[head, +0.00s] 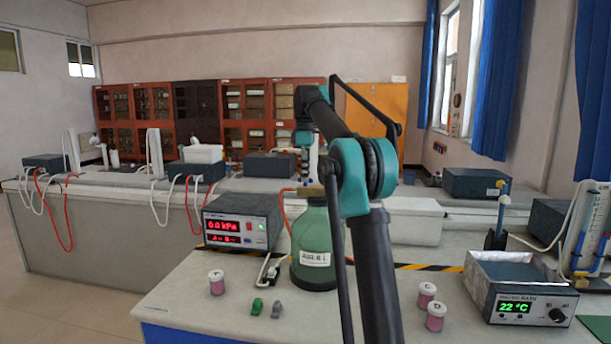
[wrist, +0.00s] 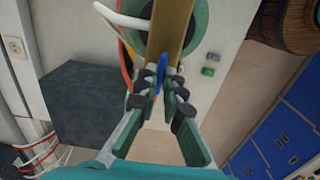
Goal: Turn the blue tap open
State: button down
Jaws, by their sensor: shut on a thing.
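The blue tap (wrist: 162,68) is a small blue lever, seen nearly edge-on in the wrist view against a brass-coloured bar (wrist: 174,28). My gripper (wrist: 159,88) is shut on the tap, with a fingertip on each side of it. The bar sits over the top of a green bottle (wrist: 203,25). In the head view the labelled green bottle (head: 311,240) stands on the bench, and my gripper (head: 305,172) reaches down to its top.
A meter reading 0.0 kPa (head: 240,226) stands left of the bottle. Pink-filled jars (head: 216,283), a green clip (head: 257,306) and a grey clip (head: 277,309) lie in front. A water bath reading 22 °C (head: 522,303) stands at right. A white hose (wrist: 120,18) runs near the bar.

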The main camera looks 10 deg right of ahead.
dwell(0.3)
jog(key=c, duration=1.7)
grip_release()
jog(key=shift+r, duration=3.75)
